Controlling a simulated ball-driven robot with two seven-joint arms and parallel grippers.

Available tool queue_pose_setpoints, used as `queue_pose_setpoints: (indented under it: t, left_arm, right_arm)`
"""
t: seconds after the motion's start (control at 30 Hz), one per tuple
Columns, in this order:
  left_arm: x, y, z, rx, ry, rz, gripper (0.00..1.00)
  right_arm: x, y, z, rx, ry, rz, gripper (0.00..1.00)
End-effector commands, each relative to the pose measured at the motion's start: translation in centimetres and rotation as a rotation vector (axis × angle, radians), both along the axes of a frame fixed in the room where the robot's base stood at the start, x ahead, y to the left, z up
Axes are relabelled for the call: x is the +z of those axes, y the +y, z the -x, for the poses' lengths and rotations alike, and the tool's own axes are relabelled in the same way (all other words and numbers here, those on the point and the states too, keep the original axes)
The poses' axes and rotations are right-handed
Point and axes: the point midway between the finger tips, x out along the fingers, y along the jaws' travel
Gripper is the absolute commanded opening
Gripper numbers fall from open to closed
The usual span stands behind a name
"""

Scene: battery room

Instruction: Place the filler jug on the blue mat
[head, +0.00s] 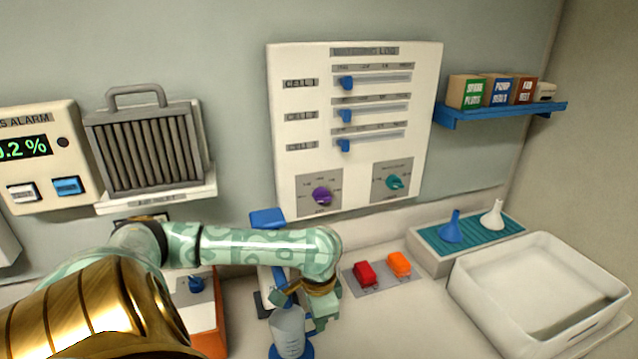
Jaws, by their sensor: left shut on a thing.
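My left gripper (309,297) comes in from the left at the end of a pale green patterned arm. It is shut on the filler jug, at or near the jug's top; the exact grip is partly hidden by the wrist. The filler jug (288,332) is a translucent grey vessel and looks upright just below the fingers. Round blue surface (306,351) shows around the jug's foot at the bottom edge of the picture. I cannot tell whether this blue is the mat or part of the jug, nor whether the jug touches it. My right gripper is not in view.
A blue-topped white fixture (268,217) stands behind my left wrist. Right of it are red (364,273) and orange (399,263) switches, a teal-topped rack (431,262) with two funnels, and a white basin (473,293). Counter between jug and basin is clear.

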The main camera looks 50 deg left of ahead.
Motion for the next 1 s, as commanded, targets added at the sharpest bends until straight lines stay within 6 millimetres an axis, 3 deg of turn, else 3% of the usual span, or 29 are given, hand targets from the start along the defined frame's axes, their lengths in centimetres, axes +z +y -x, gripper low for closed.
queue_pose_setpoints:
  t: [0.57, 0.6, 0.67, 1.0]
  left_arm:
    - [-1.2, -0.1, 0.1, 0.0, 0.003, 0.001, 0.0]
    - [-1.3, -0.1, 0.1, 0.0, 0.003, 0.001, 0.19]
    - [-1.3, -0.1, 0.1, 0.0, 0.003, 0.002, 0.32]
    - [-1.1, -0.1, 0.1, 0.0, 0.003, 0.002, 0.32]
  right_arm:
    - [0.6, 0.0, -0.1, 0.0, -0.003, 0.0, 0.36]
    - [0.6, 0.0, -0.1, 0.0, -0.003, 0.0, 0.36]
    - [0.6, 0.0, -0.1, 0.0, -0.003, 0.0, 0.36]
    - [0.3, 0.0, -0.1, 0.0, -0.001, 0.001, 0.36]
